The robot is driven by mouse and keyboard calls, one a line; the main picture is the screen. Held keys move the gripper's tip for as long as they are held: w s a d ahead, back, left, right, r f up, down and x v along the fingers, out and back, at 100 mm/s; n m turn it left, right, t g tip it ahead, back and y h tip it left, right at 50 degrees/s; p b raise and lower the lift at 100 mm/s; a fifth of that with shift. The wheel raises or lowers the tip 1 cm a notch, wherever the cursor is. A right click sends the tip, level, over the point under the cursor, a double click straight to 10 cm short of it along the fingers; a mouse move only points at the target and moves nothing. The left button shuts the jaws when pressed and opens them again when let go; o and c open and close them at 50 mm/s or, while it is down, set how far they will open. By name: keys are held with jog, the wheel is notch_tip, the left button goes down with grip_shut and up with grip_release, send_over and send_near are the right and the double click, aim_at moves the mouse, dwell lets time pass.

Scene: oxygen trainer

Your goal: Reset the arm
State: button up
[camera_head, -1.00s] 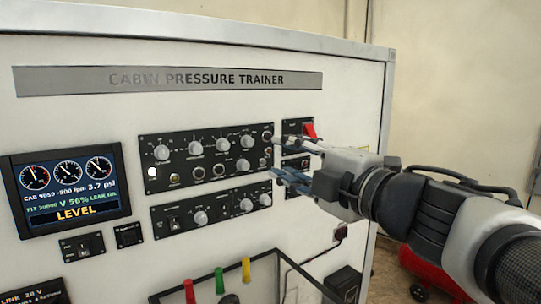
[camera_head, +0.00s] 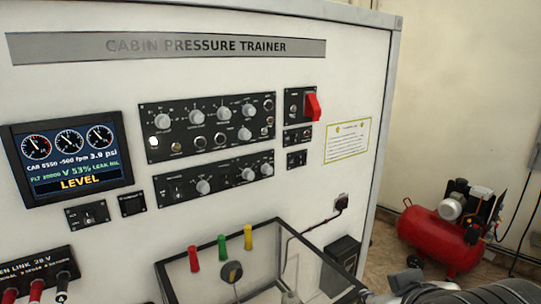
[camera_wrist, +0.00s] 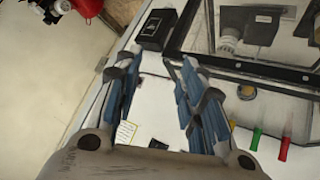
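My gripper (camera_wrist: 158,62) shows in the wrist view with its two blue-padded fingers spread apart and nothing between them. The white cabin pressure trainer panel (camera_head: 345,75) fills most of the head view. Its screen (camera_head: 68,155) reads LEVEL. The upper knob panel (camera_head: 208,122) and the red switch cover (camera_head: 312,107) are unobstructed, with my gripper away from them.
A red compressor (camera_head: 440,235) stands on the floor at right. The space before the upper panel is clear.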

jog(key=s+a+f+m+g+y, duration=0.2)
jog(key=s+a+f+g, duration=0.3)
jog(key=s, duration=0.4)
notch_tip(320, 180, down, 12)
jog(key=d+b, duration=0.1)
jog(key=b, duration=0.7)
jog(key=shift+s+t+b, duration=0.3)
jog(key=shift+s, duration=0.1)
jog(key=shift+c, duration=0.2)
